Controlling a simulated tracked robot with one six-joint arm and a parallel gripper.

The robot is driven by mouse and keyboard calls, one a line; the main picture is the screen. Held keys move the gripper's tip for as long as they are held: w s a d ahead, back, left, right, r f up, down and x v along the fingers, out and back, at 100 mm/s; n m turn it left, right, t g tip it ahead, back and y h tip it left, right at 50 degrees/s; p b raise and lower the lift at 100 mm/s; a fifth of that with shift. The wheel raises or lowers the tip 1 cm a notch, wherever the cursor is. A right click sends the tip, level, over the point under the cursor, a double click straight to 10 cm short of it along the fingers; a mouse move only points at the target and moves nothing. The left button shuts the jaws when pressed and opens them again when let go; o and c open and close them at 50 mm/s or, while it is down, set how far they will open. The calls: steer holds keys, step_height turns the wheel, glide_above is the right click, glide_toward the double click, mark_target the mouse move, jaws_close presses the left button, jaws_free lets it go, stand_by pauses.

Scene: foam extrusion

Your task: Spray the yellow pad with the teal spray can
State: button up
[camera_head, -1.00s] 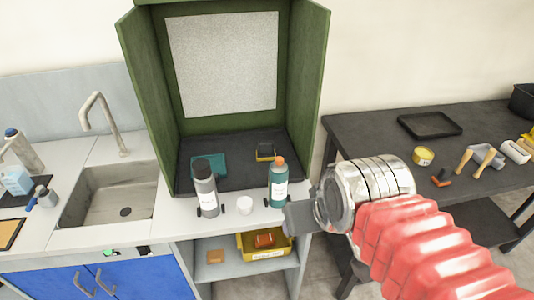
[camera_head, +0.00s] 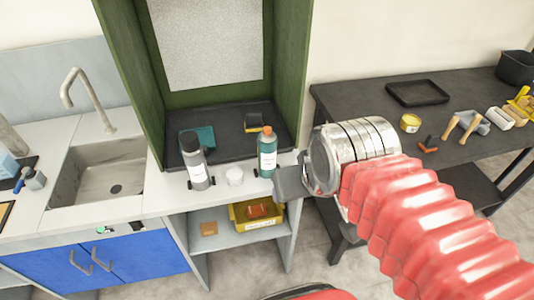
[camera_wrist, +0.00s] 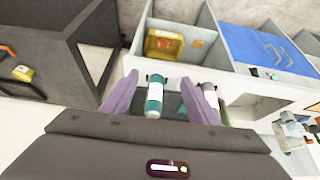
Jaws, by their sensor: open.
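The teal spray can (camera_head: 267,157) with an orange top and white label stands upright on the pale counter at the front of the green booth. The wrist view shows the can (camera_wrist: 154,97) between the two fingers as seen, nearer the left one; whether it is within their reach I cannot tell. My gripper (camera_head: 290,183) is open and empty, just right of the can and a little nearer in the head view. It also shows in the wrist view (camera_wrist: 155,97). The yellow pad (camera_head: 253,123), with a dark top, lies on the booth's black floor behind the can.
A yellow bin (camera_head: 274,222) is on the shelf below. A dark table (camera_head: 345,105) holds tools at right.

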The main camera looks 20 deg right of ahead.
steer(key=shift+c, duration=0.4)
jaws_close()
stand_by(0.4)
stand_by(1.1)
